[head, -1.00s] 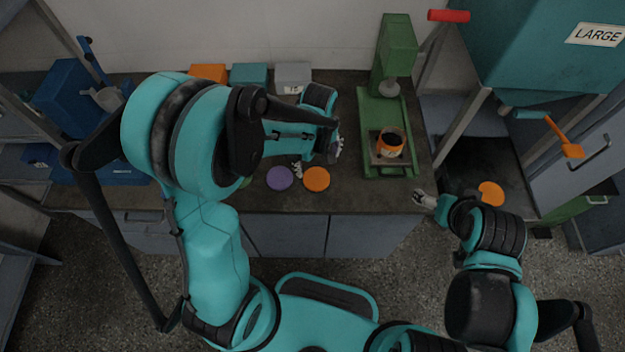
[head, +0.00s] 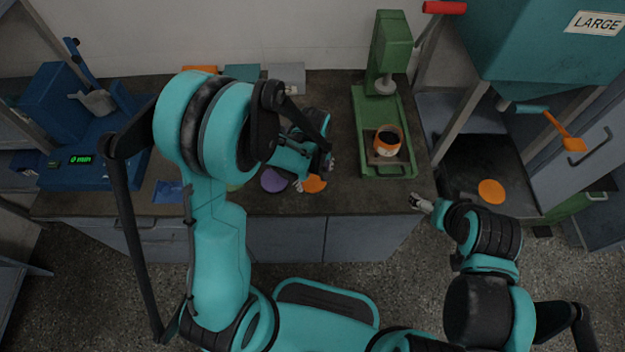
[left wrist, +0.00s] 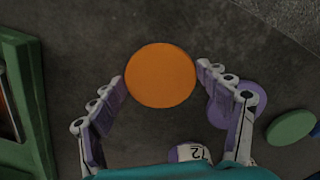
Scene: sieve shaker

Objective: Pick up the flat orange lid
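The flat orange lid (head: 317,185) lies on the dark counter, partly hidden by my left gripper (head: 314,180) in the head view. In the left wrist view the whole round lid (left wrist: 160,75) shows, lying flat. My left gripper is open, with its fingers spread on either side of the lid and nothing held between them. I cannot tell whether the fingertips touch the lid. My right gripper (head: 421,203) hangs past the counter's right front corner, too small to read.
A purple lid (left wrist: 222,110) lies close beside the right finger, with a green lid (left wrist: 291,127) beyond. A green press (head: 391,100) holding an orange container (head: 388,139) stands to the right. Another orange disc (head: 491,191) lies further right. A blue scale (head: 75,150) stands left.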

